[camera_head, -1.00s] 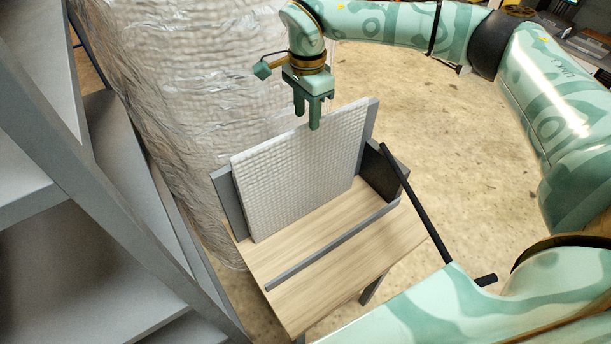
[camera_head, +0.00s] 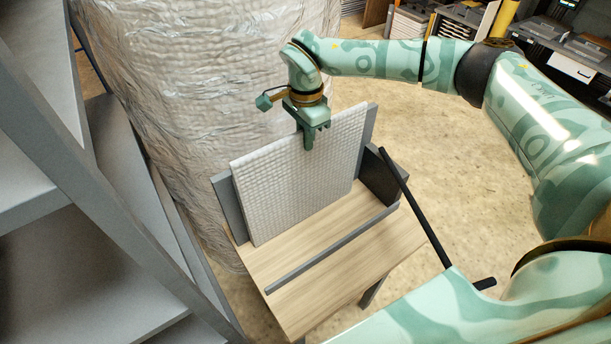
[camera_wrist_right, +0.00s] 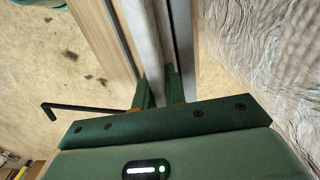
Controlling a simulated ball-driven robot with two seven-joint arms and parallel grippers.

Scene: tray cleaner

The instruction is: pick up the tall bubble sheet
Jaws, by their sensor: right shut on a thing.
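The tall bubble sheet (camera_head: 295,185) is a white, dimpled panel. It stands upright on the wooden stand (camera_head: 350,255), leaning close to a grey back panel (camera_head: 231,207). My right gripper (camera_head: 311,140) is at the sheet's top edge, with one finger in front of its face, and is shut on it. In the right wrist view the sheet's edge (camera_wrist_right: 147,40) runs between the two fingers of the right gripper (camera_wrist_right: 160,92), beside the grey panel. The finger behind the sheet is hidden in the head view. My left gripper is not in view.
A large plastic-wrapped roll (camera_head: 190,90) stands right behind the stand. Grey shelving (camera_head: 85,270) fills the left side. A grey strip (camera_head: 330,248) crosses the stand top, and a black bar (camera_head: 415,208) rises at its right. Open floor (camera_head: 440,140) lies to the right.

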